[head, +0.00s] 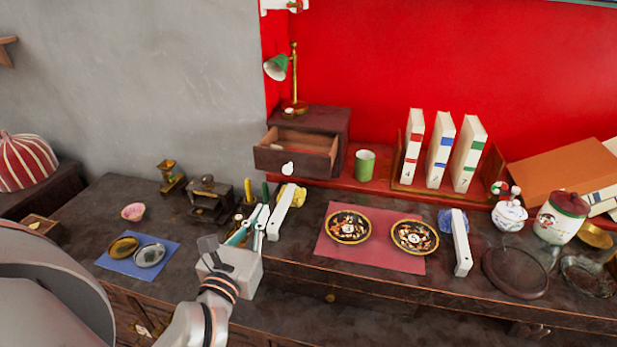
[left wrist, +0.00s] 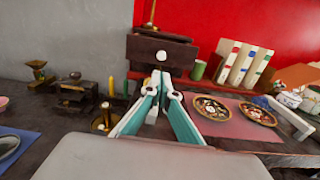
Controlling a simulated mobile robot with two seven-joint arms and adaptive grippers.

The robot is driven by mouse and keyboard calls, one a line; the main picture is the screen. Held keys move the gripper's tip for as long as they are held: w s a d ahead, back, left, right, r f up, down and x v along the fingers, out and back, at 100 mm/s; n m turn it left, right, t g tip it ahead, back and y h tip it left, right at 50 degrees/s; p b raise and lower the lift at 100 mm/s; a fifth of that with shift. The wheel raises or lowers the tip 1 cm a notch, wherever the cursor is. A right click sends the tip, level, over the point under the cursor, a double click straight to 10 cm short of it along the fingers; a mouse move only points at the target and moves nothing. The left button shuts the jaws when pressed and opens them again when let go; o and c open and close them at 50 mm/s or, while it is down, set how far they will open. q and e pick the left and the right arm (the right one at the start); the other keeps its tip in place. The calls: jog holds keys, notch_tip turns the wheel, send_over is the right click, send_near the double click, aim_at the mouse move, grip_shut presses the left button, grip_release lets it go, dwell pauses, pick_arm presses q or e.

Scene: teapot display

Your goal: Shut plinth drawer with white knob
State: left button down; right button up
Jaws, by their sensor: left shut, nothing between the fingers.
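The dark wood plinth (head: 341,130) stands against the red back wall. Its drawer (head: 268,159) is pulled out, and the interior shows bare from above. The white knob (head: 288,168) is on the drawer's front face. In the left wrist view the knob (left wrist: 161,56) appears just above my fingertips, on the dark drawer front (left wrist: 140,48). My left gripper (head: 262,209) is shut and empty, in front of and below the drawer, apart from it in the head view. It also shows in the left wrist view (left wrist: 160,77), fingers together. My right gripper is not in view.
A green lamp (head: 277,67) stands on the plinth. A green cup (head: 365,164) is right of the drawer. White bars (head: 281,212), candles and a dark metal stand (head: 210,198) are near my left gripper. Two patterned plates lie on a red mat (head: 376,260).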

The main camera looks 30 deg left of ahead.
aim_at(287, 172)
pick_arm(q)
jog(key=p+x, duration=0.1)
jog(key=x, duration=0.7)
jog(key=p+x, duration=0.1)
jog(key=x, duration=0.4)
jog(key=shift+w+d+f+p, duration=0.1)
jog(key=shift+w+d+p, duration=0.1)
jog(key=shift+d+p, duration=0.1)
jog(key=shift+w+a, duration=0.15)
jog(key=shift+w, duration=0.25)
